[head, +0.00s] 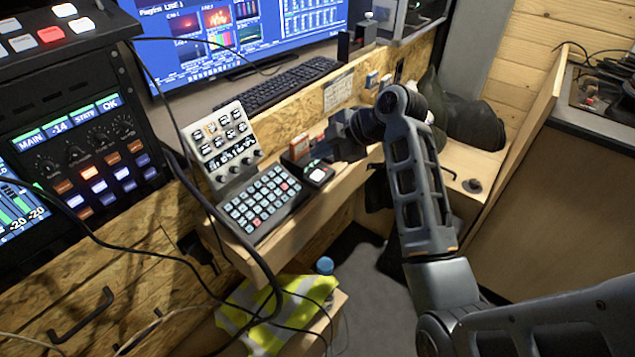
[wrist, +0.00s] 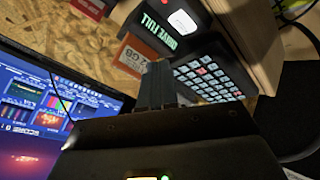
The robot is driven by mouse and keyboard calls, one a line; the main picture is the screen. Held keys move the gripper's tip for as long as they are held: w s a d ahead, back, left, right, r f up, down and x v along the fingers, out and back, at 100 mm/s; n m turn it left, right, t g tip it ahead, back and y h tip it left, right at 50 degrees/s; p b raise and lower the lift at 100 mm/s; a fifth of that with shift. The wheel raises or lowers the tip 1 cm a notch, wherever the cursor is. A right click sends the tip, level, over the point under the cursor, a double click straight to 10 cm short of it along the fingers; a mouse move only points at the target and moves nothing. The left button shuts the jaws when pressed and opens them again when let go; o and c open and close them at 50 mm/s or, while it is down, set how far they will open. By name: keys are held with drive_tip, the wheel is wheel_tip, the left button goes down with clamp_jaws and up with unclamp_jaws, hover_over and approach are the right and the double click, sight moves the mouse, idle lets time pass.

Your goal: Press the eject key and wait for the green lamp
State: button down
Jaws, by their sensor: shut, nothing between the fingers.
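A small black box (head: 318,178) sits on the wooden ledge right of the keypad, with a pale lit key on top. In the wrist view, upside down, the box (wrist: 150,18) shows green text reading "DRIVE FULL" beside a white lit key (wrist: 182,22). I take this key for the eject key; its label is not readable. A separate green lamp cannot be made out. My gripper (head: 338,143) is shut and empty, behind and above the box. Its fingers (wrist: 158,85) appear apart from the key in the wrist view.
A black keypad (head: 262,204) and a white-topped control panel (head: 222,148) stand left of the box. An orange-red packet (head: 298,147) is close behind it. A keyboard (head: 275,85) and monitor lie beyond the wooden board. Cables cross the left.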

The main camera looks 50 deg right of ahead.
sight(308, 172)
drive_tip(key=shift+f+b, duration=0.6)
drive_tip(key=shift+f, duration=0.95)
idle(0.8)
drive_tip(key=shift+f, duration=0.4)
drive_tip(key=shift+f+b, duration=0.35)
drive_tip(key=shift+f, duration=0.05)
idle(0.6)
drive_tip(key=shift+r, duration=0.1)
drive_tip(key=shift+r+p, duration=0.75)
wheel_tip(308, 172, up, 5)
drive_tip(key=p, duration=0.4)
idle(0.3)
